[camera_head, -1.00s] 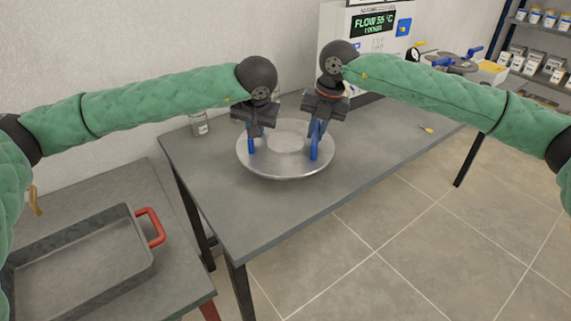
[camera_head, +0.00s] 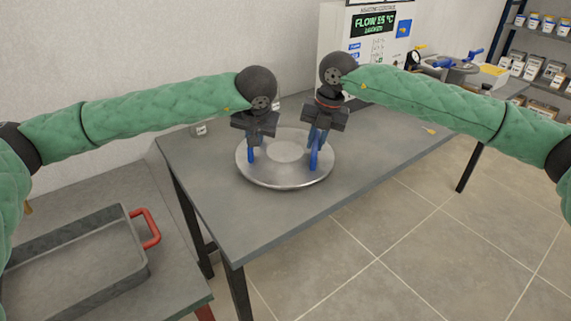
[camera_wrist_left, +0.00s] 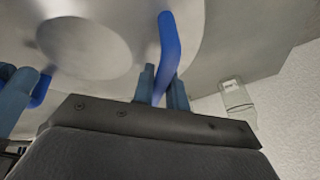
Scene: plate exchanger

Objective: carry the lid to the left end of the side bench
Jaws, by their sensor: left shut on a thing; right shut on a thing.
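The lid (camera_head: 262,178) is a round, shiny metal disc with two upright blue handles. It is level over the left part of the grey bench (camera_head: 225,225) in the head view; I cannot tell whether it touches the top. My left gripper (camera_head: 251,148) is shut on the lid's left blue handle, which also shows in the left wrist view (camera_wrist_left: 167,45). My right gripper (camera_head: 316,145) is shut on the right blue handle. The fingers partly hide both handles.
A grey tray (camera_head: 130,262) with a red handle sits on a lower table at the left. A machine with a green display (camera_head: 373,24) stands at the back.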

